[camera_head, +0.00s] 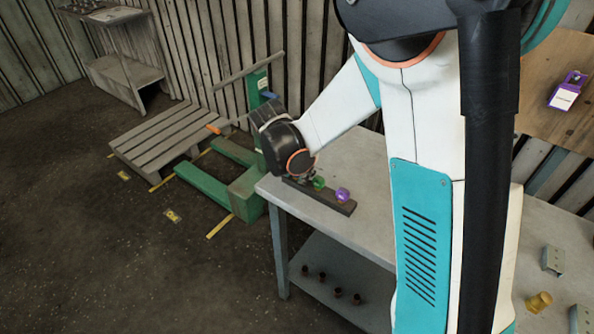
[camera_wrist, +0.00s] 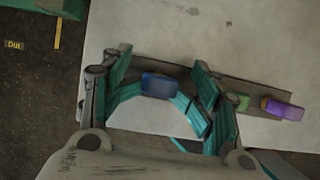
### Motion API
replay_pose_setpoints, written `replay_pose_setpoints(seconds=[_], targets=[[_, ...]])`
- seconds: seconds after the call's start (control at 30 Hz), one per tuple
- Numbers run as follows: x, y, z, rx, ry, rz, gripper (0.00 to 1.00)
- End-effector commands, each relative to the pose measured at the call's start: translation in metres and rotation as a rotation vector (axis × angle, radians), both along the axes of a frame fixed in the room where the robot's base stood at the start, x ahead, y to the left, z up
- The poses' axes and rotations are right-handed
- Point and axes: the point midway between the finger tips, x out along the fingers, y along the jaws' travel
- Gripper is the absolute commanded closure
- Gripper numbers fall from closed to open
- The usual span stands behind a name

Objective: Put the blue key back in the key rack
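The key rack is a long dark bar (camera_head: 328,199) near the table's left corner; it also shows in the wrist view (camera_wrist: 257,88). A green key (camera_head: 318,183) and a purple key (camera_head: 342,195) stand at its right part. They also show in the wrist view, green (camera_wrist: 240,102) and purple (camera_wrist: 283,109). The blue key (camera_wrist: 160,84) is at the rack's left part; I cannot tell how deep it sits. My gripper (camera_wrist: 163,88) is open around the blue key, with gaps on both sides. In the head view my wrist hides the blue key.
The grey table (camera_head: 345,240) has bare room in front of the rack. Its lower shelf (camera_head: 335,288) holds several small brown pieces. A green pallet jack (camera_head: 245,190) and a wooden pallet (camera_head: 165,140) stand left of the table.

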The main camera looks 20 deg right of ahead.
Motion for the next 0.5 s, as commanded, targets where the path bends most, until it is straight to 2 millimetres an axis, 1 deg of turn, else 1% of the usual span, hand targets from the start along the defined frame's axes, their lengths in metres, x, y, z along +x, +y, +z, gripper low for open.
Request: replay_pose_setpoints(seconds=[0.37,0.5], targets=[[0.001,0.0,0.003,-0.001,-0.003,0.001,0.48],[-0.001,0.003,0.012,-0.002,-0.005,0.001,0.48]])
